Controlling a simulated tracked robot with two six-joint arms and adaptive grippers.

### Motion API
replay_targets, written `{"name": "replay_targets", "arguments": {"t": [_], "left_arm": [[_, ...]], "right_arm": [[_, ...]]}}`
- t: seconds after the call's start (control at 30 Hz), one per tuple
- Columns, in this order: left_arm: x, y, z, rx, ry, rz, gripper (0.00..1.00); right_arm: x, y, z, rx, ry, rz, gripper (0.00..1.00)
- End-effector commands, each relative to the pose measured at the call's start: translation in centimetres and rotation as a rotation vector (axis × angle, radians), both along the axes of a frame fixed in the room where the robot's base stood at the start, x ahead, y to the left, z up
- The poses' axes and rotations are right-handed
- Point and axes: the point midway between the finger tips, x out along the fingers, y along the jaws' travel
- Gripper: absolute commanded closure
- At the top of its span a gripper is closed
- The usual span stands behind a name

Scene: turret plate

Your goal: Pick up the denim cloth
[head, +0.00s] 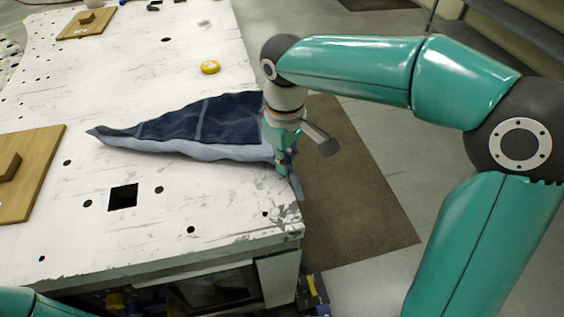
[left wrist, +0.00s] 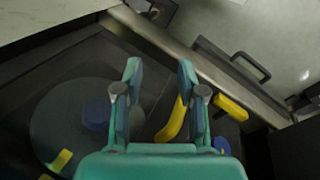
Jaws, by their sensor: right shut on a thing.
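The denim cloth (head: 215,120) lies on the white, worn table top (head: 150,75) in the head view. It is dark blue with a lighter underside along its front edge, and it tapers to a point at the left. My right gripper (head: 288,172) is at the cloth's right end, by the table's right edge, and is shut on the cloth there. The fingertips are partly hidden. My left gripper (left wrist: 160,80) shows in the left wrist view with its two fingers apart and nothing between them. It is away from the cloth, above a dark space with tools.
A yellow round object (head: 210,67) sits behind the cloth. A wooden board (head: 40,165) with a block lies at the left, another (head: 88,22) at the back. The table has a square hole (head: 122,197) and several round ones. A brown mat (head: 350,190) lies on the floor.

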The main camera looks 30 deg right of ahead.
Motion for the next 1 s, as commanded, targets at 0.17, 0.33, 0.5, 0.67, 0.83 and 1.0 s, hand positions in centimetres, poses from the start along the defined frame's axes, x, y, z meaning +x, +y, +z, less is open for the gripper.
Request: {"name": "replay_targets", "arguments": {"t": [0.17,0.33,0.5,0.67,0.83,1.0], "left_arm": [[0.0,0.0,4.6,0.000,-0.001,0.000,0.60],[0.0,0.0,7.6,0.000,-0.001,0.000,0.60],[0.0,0.0,8.8,0.000,-0.001,0.000,0.60],[0.0,0.0,8.5,0.000,0.000,0.000,0.60],[0.0,0.0,8.5,0.000,0.000,0.000,0.60],[0.0,0.0,8.5,0.000,0.000,0.000,0.60]], "right_arm": [[0.1,0.1,5.1,0.003,-0.005,0.001,1.00],[0.1,0.2,8.5,0.005,-0.007,0.001,1.00],[0.1,0.2,9.8,0.005,-0.007,0.001,1.00],[0.1,0.2,9.6,0.005,-0.007,0.001,1.00],[0.1,0.2,9.6,0.005,-0.008,0.001,1.00],[0.1,0.2,9.6,0.005,-0.008,0.001,1.00]]}}
